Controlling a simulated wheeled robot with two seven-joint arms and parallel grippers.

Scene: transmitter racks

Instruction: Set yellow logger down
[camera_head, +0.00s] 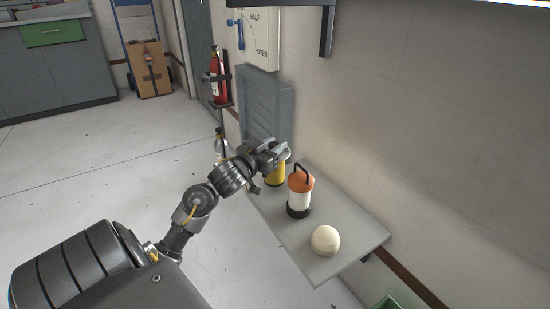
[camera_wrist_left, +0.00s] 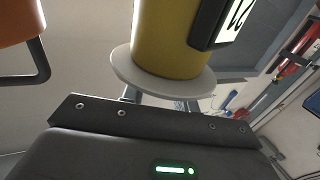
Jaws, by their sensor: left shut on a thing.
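The yellow logger (camera_head: 278,174) is a yellow cylinder at the far end of a grey wall shelf (camera_head: 345,222). My left gripper (camera_head: 272,156) is shut on its top and hides part of it. In the left wrist view the yellow logger (camera_wrist_left: 168,38) appears upside down, with a pale round cap and a black-framed number label. The logger looks upright. I cannot tell whether its base touches the shelf. My right gripper is not in view.
An orange-and-white lantern (camera_head: 299,196) with a black handle stands beside the logger. A cream dome (camera_head: 325,241) sits toward the shelf's near end. A grey louvred panel (camera_head: 266,104) and a red extinguisher (camera_head: 216,78) are beyond. Bare shelf lies around the dome.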

